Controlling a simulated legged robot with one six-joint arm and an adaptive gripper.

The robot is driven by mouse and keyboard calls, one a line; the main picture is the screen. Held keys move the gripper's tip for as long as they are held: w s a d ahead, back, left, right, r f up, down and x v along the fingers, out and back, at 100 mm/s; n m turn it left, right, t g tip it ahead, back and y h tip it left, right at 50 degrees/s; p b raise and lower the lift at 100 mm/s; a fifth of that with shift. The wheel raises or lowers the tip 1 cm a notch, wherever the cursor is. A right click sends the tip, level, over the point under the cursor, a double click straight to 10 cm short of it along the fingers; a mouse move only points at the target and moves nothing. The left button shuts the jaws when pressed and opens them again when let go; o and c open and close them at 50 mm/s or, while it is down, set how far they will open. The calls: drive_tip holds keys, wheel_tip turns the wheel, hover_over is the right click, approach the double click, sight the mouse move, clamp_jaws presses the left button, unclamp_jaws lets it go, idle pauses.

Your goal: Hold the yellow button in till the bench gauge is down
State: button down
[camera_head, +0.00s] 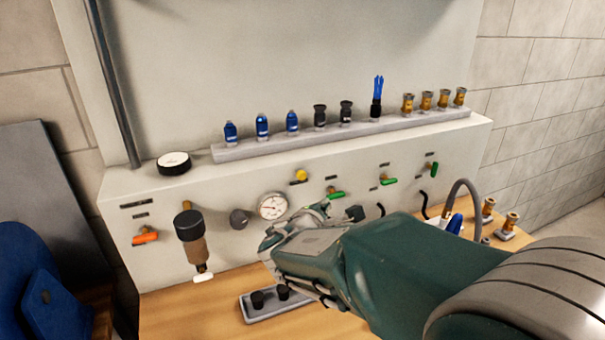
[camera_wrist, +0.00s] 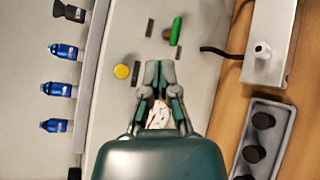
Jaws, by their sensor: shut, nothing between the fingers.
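The yellow button (camera_head: 301,175) is on the front panel of the bench, above and right of a round white gauge (camera_head: 272,206). The gauge needle is too small to read surely. In the wrist view the button (camera_wrist: 122,71) stands left of my fingertips, with a visible gap. My gripper (camera_head: 323,208) is shut and empty, close to the panel, below and right of the button. In the wrist view my gripper (camera_wrist: 160,66) partly covers the gauge (camera_wrist: 158,114). A second white-faced round dial (camera_head: 173,162) is on top of the bench.
A green lever (camera_head: 335,194) is right of the button; an orange lever (camera_head: 145,237) is at far left. A dark-topped regulator (camera_head: 190,226) and a dark knob (camera_head: 239,219) stick out. Several fittings stand on the rail (camera_head: 400,124) above. A grey tray (camera_head: 262,317) holds black parts.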

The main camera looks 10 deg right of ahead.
sight(302, 175)
drive_tip(key=shift+a, duration=0.5)
drive_tip(key=w, duration=0.5)
drive_tip(key=w+a, duration=0.1)
drive_tip(key=w, duration=0.2)
drive_tip(key=shift+w, duration=0.3)
drive_tip(key=shift+w+a, duration=0.1)
idle(1.0)
drive_tip(key=shift+w+r, duration=0.1)
drive_tip(key=shift+w, duration=0.15)
